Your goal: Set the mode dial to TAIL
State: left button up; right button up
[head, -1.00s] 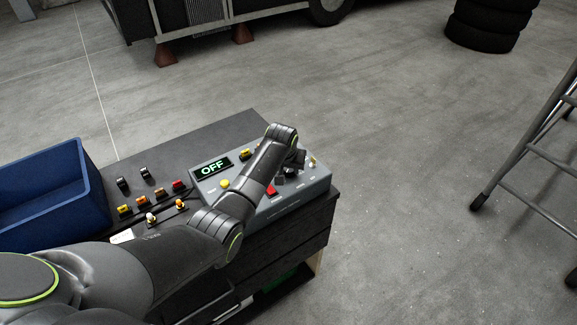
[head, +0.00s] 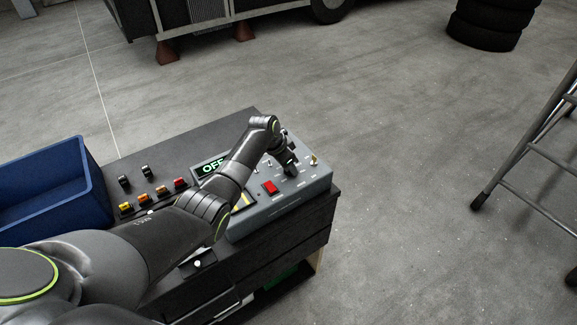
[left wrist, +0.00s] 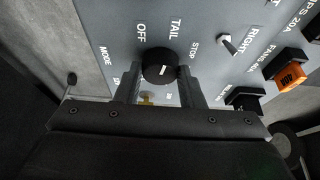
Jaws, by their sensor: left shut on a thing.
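The mode dial (left wrist: 160,64) is a round black knob with a white mark on a grey panel. OFF, TAIL and STOP are printed around it in the left wrist view, with MODE to the left. My left gripper (left wrist: 158,78) has one finger on each side of the knob and is shut on it. In the head view my left gripper (head: 289,166) is over the right part of the grey control box (head: 285,207) and hides the dial. The green display (head: 211,168) shows OF, its right end covered by my arm. My right gripper is not in view.
A toggle (left wrist: 228,44) and an orange fuse (left wrist: 290,76) lie right of the dial. A blue bin (head: 90,205) stands left on the bench. A ladder (head: 530,150) stands at right; floor between is clear.

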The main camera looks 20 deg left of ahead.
pick_arm(q)
jog(key=shift+m, duration=0.5)
jog(key=o, duration=1)
jog(key=shift+a+r, duration=0.1)
jog(key=shift+r, duration=0.05)
jog(key=shift+s+a+r, duration=0.15)
jog(key=shift+a+r, duration=0.05)
jog(key=shift+r, duration=0.4)
jog(key=b+v, duration=0.3)
jog(key=v, duration=1.2)
jog(key=shift+a+r, duration=0.2)
jog(key=shift+r, duration=0.2)
